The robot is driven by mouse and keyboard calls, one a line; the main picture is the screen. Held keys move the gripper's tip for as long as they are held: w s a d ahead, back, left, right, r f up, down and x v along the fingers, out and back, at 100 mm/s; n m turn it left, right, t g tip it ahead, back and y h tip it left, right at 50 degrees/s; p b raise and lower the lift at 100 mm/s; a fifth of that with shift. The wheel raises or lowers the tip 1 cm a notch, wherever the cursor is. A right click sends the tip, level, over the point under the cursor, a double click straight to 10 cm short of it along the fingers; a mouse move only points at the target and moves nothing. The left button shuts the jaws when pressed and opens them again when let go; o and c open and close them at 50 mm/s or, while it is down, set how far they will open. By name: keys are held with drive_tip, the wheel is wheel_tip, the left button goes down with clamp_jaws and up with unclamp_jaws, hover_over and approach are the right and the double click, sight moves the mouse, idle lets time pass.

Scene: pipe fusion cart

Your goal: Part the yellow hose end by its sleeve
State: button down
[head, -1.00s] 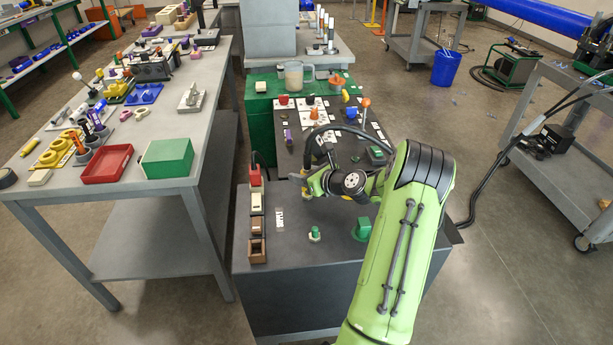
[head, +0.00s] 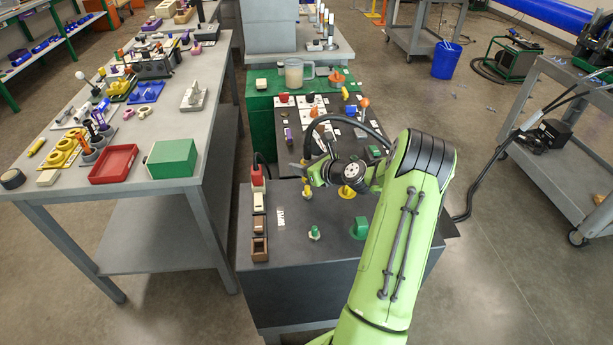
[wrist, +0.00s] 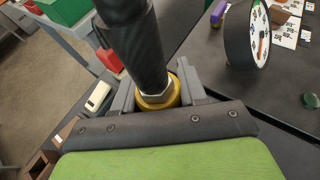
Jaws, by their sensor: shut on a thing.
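The yellow sleeve (wrist: 160,93) of the black hose (wrist: 137,45) is between the two fingers of my gripper (wrist: 157,97) in the wrist view. A pale metal nut shows just above the sleeve. In the head view my gripper (head: 309,180) is over the dark cart top, and the black hose (head: 345,122) arcs above and behind it. A yellow tip (head: 307,191) shows below the gripper. A yellow round-based fitting (head: 347,191) stands on the cart to the right of it. The underside of the held hose end is hidden in the wrist view.
A green fitting (head: 314,233) and a green block (head: 359,228) stand on the cart in front. Red, white and brown blocks (head: 259,249) line its left edge. A round gauge (wrist: 247,35) is near the hose in the wrist view. The cart's front top has clear room.

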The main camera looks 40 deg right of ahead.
drive_tip(key=shift+r, duration=0.2)
wheel_tip(320, 180, up, 9)
drive_tip(key=p, duration=0.9)
drive_tip(key=shift+f, duration=0.1)
